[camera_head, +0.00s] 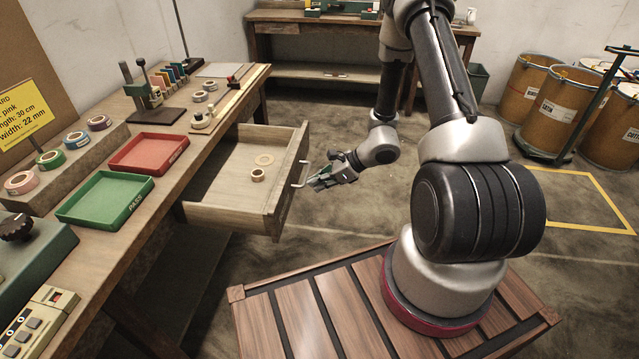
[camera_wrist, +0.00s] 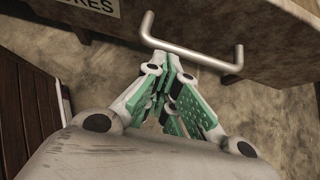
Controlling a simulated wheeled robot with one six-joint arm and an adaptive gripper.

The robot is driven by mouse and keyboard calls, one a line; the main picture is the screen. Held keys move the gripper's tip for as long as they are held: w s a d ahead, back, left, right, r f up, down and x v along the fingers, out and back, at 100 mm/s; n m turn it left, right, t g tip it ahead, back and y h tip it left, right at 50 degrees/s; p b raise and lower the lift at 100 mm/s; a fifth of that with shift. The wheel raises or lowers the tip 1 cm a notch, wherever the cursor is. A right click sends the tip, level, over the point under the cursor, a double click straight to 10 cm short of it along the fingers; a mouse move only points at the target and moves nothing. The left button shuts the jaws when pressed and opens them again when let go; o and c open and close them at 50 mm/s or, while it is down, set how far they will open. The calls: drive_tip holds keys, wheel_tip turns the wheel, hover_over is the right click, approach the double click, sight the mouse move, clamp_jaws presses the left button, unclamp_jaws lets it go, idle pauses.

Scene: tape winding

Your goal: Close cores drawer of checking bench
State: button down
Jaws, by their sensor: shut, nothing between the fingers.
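The cores drawer (camera_head: 232,212) of the checking bench (camera_head: 215,140) stands pulled out, with two ring-shaped cores, one (camera_head: 258,175) and another (camera_head: 264,160), lying inside. Its metal bar handle (camera_head: 299,172) is on the drawer front. In the wrist view the handle (camera_wrist: 190,52) crosses above my fingertips, and part of a label reading "RES" (camera_wrist: 95,5) shows on the drawer front. My gripper (camera_head: 318,183) is shut and empty, just in front of the handle. I cannot tell whether the fingertips touch it.
On the bench top are a green tray (camera_head: 105,200), a red tray (camera_head: 149,152), tape rolls and a small press (camera_head: 140,85). Drums (camera_head: 556,110) and a trolley stand at the right. The floor before the drawer is open, beside my wooden-slatted base.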

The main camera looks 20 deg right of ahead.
approach(234, 184)
drive_tip(key=w+a, duration=0.1)
drive_tip(key=a, duration=0.1)
drive_tip(key=w+a+f, duration=0.1)
drive_tip(key=a, duration=0.1)
drive_tip(key=w+a, duration=0.1)
drive_tip(key=a, duration=0.1)
drive_tip(key=shift+w+a+f, duration=0.25)
drive_tip(key=shift+a+f, duration=0.05)
drive_tip(key=shift+w+a, duration=0.35)
drive_tip(key=shift+a, duration=0.15)
drive_tip(key=shift+w+a+r, duration=0.1)
drive_tip(key=shift+w+r, duration=0.05)
drive_tip(key=shift+r, duration=0.05)
